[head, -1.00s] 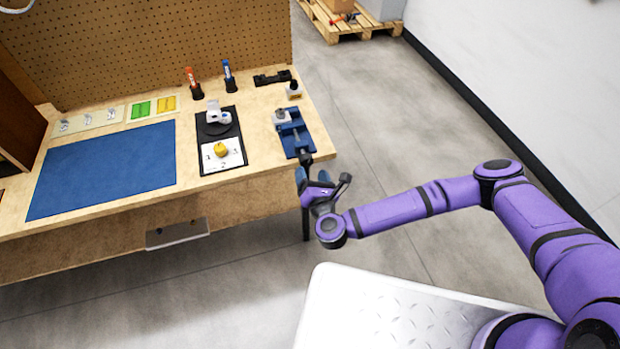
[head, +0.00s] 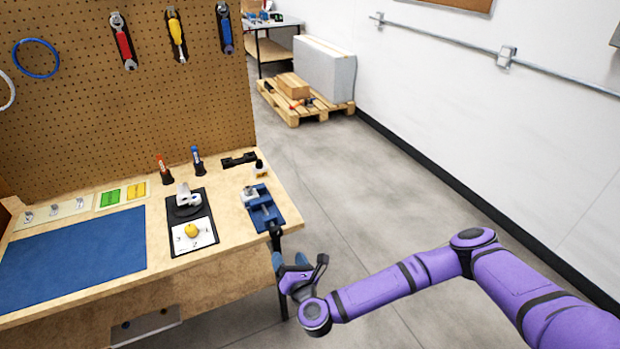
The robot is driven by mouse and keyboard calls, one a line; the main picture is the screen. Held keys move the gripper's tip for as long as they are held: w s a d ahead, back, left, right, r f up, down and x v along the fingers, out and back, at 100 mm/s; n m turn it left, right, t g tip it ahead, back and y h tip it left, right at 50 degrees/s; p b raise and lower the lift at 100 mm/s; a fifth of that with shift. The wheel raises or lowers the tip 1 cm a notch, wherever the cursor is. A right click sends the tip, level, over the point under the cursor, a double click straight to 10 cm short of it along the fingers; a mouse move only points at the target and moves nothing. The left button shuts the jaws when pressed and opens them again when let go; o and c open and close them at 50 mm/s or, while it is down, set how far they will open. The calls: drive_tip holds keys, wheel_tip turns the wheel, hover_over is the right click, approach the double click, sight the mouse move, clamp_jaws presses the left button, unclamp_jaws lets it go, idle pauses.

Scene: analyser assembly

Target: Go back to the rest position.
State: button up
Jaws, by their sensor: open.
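My gripper (head: 292,265) hangs off the right front corner of the wooden workbench (head: 120,285), at the end of my purple arm. Its jaws are open and I see nothing held in them. It is close to the bench's front edge, beside the blue vise (head: 265,208); the exact gap cannot be told. The fingertips are small and partly hidden by the wrist.
A pallet (head: 300,108) stands behind on the floor. The floor right of the bench is clear.

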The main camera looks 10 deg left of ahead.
drive_tip(key=w+d+r+n+g+h, duration=0.3)
drive_tip(key=w+d+r+n+g, duration=0.15)
drive_tip(key=d+r+n, duration=1.05)
drive_tip(key=w+d+r+n+g+h, duration=0.3)
drive_tip(key=d+r+n+g, duration=0.2)
drive_tip(key=d+r+n, duration=0.75)
drive_tip(key=s+d+r+n+h, duration=0.1)
drive_tip(key=s+d+r+n, duration=0.1)
drive_tip(key=s+d+r, duration=0.3)
drive_tip(key=s+d+r+n+h, duration=0.1)
drive_tip(key=s+r+n, duration=0.1)
drive_tip(key=r, duration=0.5)
drive_tip(key=s+d+r+n+h, duration=0.1)
drive_tip(key=s+d+r+n, duration=0.1)
drive_tip(key=s+d+r, duration=0.25)
drive_tip(key=s+d+r+n, duration=0.1)
drive_tip(key=s+r, duration=0.3)
drive_tip(key=s, duration=0.4)
drive_tip(key=s+d+r+n, duration=0.1)
drive_tip(key=s+d+r, duration=0.3)
drive_tip(key=s, duration=0.5)
drive_tip(key=shift+s+d, duration=0.15)
